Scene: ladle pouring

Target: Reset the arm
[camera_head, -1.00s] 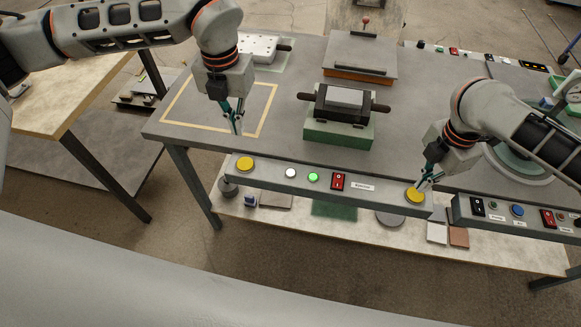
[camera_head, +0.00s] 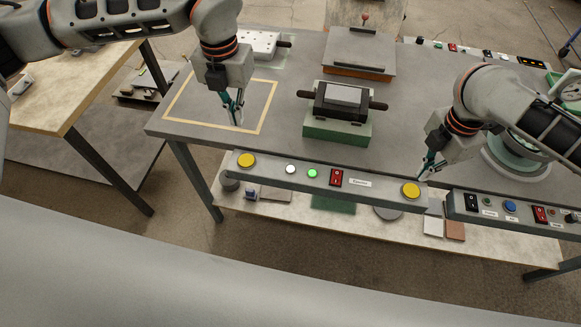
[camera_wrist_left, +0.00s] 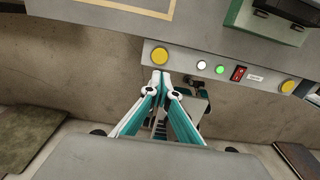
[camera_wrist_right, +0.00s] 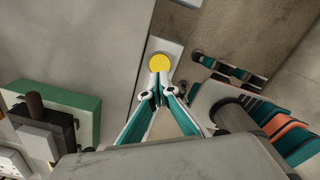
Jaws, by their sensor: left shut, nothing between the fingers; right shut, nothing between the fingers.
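My left gripper (camera_head: 237,119) is shut and empty above the tan-outlined square at the table's left end. In the left wrist view its fingertips (camera_wrist_left: 161,82) meet just below the left yellow button (camera_wrist_left: 159,56). My right gripper (camera_head: 420,176) is shut and empty, just above and right of the right yellow button (camera_head: 411,190). In the right wrist view its fingertips (camera_wrist_right: 158,80) are close to that yellow button (camera_wrist_right: 159,63), with a gap between them in the picture. The left yellow button also shows in the head view (camera_head: 246,160).
The front panel (camera_head: 375,184) also carries a white button, a lit green button (camera_head: 312,174) and a red switch (camera_head: 336,178). A black-handled device on a green block (camera_head: 337,130) stands mid-table. A second control panel (camera_head: 527,222) is at the right.

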